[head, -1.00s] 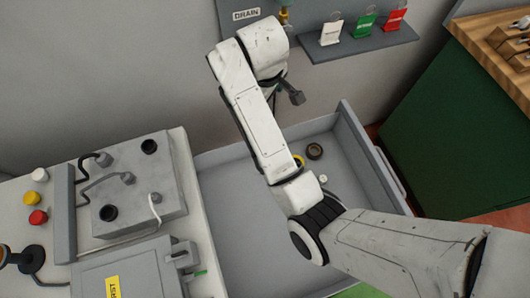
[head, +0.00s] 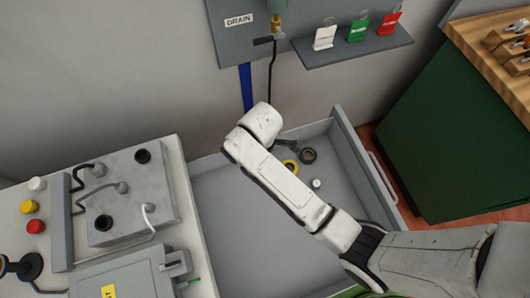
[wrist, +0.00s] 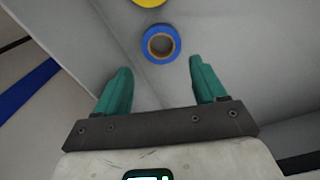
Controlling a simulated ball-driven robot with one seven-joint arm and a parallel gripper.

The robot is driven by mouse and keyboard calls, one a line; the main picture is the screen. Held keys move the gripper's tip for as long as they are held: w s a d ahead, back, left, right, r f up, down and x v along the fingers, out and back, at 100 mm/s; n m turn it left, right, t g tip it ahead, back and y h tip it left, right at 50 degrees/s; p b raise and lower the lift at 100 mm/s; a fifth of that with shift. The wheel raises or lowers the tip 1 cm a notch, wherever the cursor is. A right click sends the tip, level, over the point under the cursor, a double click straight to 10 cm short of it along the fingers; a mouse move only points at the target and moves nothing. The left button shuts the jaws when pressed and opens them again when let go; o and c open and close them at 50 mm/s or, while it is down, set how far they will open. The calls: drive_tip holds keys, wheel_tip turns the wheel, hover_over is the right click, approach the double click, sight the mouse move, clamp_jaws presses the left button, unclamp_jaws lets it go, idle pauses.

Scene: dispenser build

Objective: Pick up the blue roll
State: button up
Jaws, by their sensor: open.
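The blue roll (wrist: 161,43) shows in the wrist view as a blue ring with a brown core, lying on the grey drawer floor. My gripper (wrist: 160,66) has two green fingers spread apart with nothing between them. The roll lies just beyond the fingertips, roughly centred on the gap and apart from both. In the head view I cannot see the blue roll; my arm covers part of the drawer. Only a dark part of my gripper shows there, beside the arm's end.
The grey open drawer (head: 352,170) also holds a yellow roll (head: 291,166), a dark roll (head: 308,156) and a small white item (head: 316,183). Its walls stand around them. A grey machine (head: 125,190) is at left, a tag shelf (head: 345,47) above, a green cabinet (head: 450,140) at right.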

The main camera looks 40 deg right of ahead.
drive_tip(key=shift+s+f, duration=0.15)
drive_tip(key=shift+f, duration=1.3)
drive_tip(key=shift+s+f, duration=0.1)
drive_tip(key=shift+f, duration=1.3)
drive_tip(key=shift+c, duration=0.4)
drive_tip(key=c, duration=0.7)
drive_tip(key=shift+c, duration=0.2)
